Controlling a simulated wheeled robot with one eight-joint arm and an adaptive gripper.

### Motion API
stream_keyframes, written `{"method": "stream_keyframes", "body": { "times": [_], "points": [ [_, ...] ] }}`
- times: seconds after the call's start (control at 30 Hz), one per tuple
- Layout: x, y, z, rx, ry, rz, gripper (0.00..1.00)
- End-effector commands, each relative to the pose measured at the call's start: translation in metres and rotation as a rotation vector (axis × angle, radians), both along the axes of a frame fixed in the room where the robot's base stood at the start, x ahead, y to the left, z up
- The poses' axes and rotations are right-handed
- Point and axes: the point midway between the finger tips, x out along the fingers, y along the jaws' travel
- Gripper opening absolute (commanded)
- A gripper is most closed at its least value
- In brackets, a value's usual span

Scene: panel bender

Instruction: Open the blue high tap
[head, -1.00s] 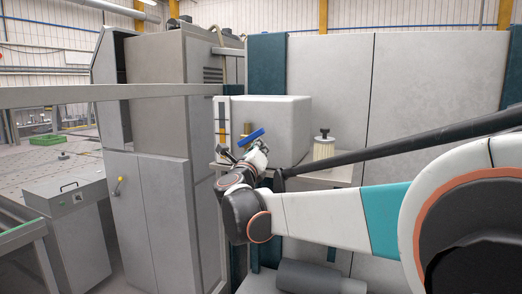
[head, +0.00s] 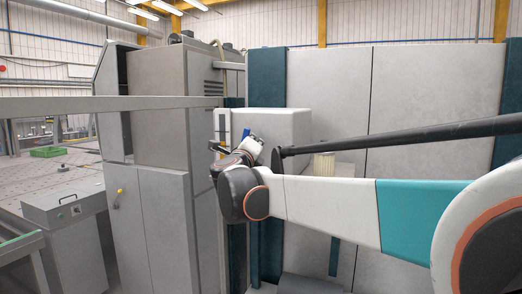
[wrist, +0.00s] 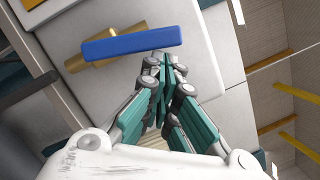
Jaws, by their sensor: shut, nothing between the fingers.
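The tap's blue handle (wrist: 132,42) lies across a brass body (wrist: 76,64) on a pale grey box in the wrist view. The handle runs at a small angle to the brass body. In the head view only a small piece of the blue handle (head: 247,132) shows above my wrist. My gripper (wrist: 164,62) is shut and empty, with its teal-padded fingertips together just beside the handle's right half. I cannot tell whether they touch it. In the head view my gripper (head: 222,149) is partly hidden by my own wrist.
The grey box (head: 288,126) is behind my wrist. Large grey panels (head: 425,90) rise behind. A grey cabinet (head: 160,190) stands left, and a grey rail (head: 100,103) crosses in front of it.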

Motion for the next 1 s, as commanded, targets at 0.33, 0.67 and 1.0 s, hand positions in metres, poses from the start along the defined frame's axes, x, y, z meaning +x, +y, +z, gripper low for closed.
{"method": "stream_keyframes", "body": {
  "times": [0.33,0.67,1.0],
  "points": [
    [0.0030,0.0093,0.0083,0.000,-0.001,0.001,0.00],
    [0.0039,0.0113,0.0103,0.000,-0.001,0.001,0.00],
    [0.0038,0.0111,0.0103,0.001,0.000,0.000,0.00]
  ]
}}
